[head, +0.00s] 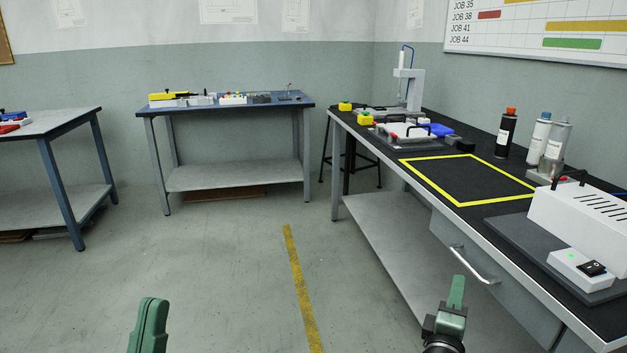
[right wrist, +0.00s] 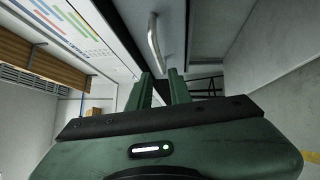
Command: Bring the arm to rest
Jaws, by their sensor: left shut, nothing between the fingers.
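My left gripper (head: 153,304) is at the bottom left of the head view, shut and empty, over the open floor. My right gripper (head: 457,282) is at the bottom right of the head view, in front of the black-topped bench (head: 437,190) and its drawer. In the right wrist view, the two green fingers of my right gripper (right wrist: 161,80) stand apart with an empty gap between them. The drawer handle (right wrist: 154,42) shows beyond the fingertips, and I see no contact with it. The rest of both arms is mostly hidden.
The bench carries a yellow-marked square (head: 470,203), a white machine (head: 580,222), bottles (head: 507,135) and a stand (head: 410,88). Its drawer handle (head: 472,266) juts out near my right gripper. A blue table (head: 230,107) stands at the back. The middle floor (head: 220,265) is clear.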

